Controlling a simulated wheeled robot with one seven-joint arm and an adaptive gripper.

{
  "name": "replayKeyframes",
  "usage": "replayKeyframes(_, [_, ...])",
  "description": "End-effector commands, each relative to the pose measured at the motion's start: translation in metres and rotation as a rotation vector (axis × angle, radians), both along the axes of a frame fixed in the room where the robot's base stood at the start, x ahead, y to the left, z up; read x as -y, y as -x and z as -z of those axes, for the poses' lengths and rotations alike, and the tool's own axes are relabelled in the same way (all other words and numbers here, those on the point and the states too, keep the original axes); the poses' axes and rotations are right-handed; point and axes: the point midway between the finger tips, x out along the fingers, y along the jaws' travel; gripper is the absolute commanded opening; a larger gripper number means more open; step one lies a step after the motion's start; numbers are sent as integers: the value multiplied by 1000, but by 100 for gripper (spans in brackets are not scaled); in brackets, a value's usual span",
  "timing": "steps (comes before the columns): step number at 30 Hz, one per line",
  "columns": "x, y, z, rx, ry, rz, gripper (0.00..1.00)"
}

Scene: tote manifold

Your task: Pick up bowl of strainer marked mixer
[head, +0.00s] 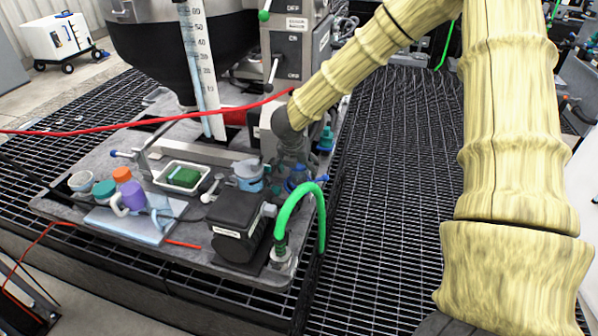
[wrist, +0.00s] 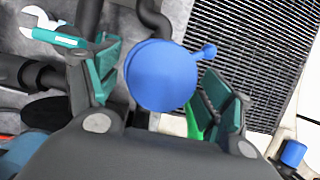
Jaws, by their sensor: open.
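A round blue bowl-like part (wrist: 161,76) with a small blue knob on its upper right sits between my fingers in the wrist view. I take it to be the strainer bowl, but no mixer marking is readable. In the head view a blue part (head: 298,184) shows just below my gripper (head: 290,160), mostly hidden among pipes. My gripper (wrist: 160,82) is open, with one teal-padded finger on each side of the blue part. Clear gaps show beside it, and I cannot tell how deep the fingers reach around it.
A black box (head: 238,222) and a green hose (head: 290,208) stand close in front. A white tray with a green block (head: 182,177), an orange-topped purple bottle (head: 130,190) and a small bowl (head: 83,182) lie left. A wrench (wrist: 58,37) lies upper left.

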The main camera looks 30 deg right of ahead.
Motion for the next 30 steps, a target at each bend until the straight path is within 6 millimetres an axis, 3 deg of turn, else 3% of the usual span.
replayKeyframes(6, [5, -4, 17, -2, -1, 0, 80])
replayKeyframes(17, [6, -5, 20, 0, 0, 0, 80])
replayKeyframes(25, [6, -5, 20, -1, -1, 0, 31])
replayKeyframes(30, [6, -5, 20, 0, 0, 0, 28])
